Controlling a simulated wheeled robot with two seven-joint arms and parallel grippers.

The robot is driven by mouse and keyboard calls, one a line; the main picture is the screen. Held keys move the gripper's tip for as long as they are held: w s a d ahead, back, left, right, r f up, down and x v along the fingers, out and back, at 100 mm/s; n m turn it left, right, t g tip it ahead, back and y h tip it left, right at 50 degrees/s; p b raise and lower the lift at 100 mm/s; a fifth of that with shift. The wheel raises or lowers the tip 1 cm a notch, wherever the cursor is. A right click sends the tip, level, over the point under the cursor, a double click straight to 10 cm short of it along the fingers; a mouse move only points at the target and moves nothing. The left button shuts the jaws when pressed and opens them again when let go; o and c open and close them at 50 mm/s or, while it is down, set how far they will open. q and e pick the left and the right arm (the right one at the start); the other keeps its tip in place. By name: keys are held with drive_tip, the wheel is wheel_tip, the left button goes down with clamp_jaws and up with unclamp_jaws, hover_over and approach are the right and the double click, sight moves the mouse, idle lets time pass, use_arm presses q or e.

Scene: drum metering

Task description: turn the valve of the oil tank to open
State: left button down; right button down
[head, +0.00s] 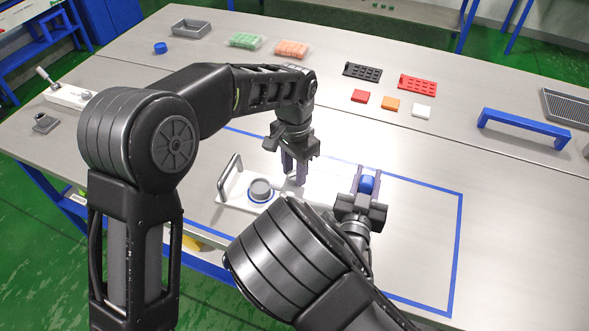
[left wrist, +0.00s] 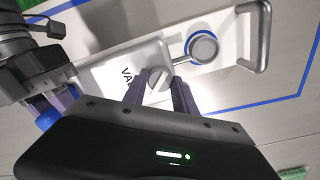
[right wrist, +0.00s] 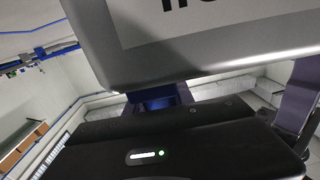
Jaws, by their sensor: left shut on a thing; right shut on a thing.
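A white panel (left wrist: 110,75) marked "VA…", the rest of the word hidden, lies flat inside the blue outline. Its round slotted valve knob (left wrist: 158,80) is between the fingers of my left gripper (left wrist: 160,94), which is shut on it from above. The panel also shows in the head view (head: 232,201), where my left gripper (head: 295,176) covers the knob. My right gripper (head: 367,197) is shut on a blue part (head: 367,183) at the panel's right end. The right wrist view shows a big grey body with a partly cut-off label (right wrist: 200,40) close up.
A round grey cap with a blue ring (head: 261,190) and an upright handle (head: 230,178) are at the panel's left. Red, orange and white blocks (head: 390,104), dark and red trays and a blue bar handle (head: 524,128) stand farther back. The table right of the panel is clear.

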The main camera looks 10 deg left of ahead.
sight(294, 174)
use_arm(q)
drive_tip(key=n, duration=0.4)
drive_tip(key=shift+n, duration=2.6)
drive_tip(key=c, duration=1)
unclamp_jaws()
wheel_tip(294, 174, up, 12)
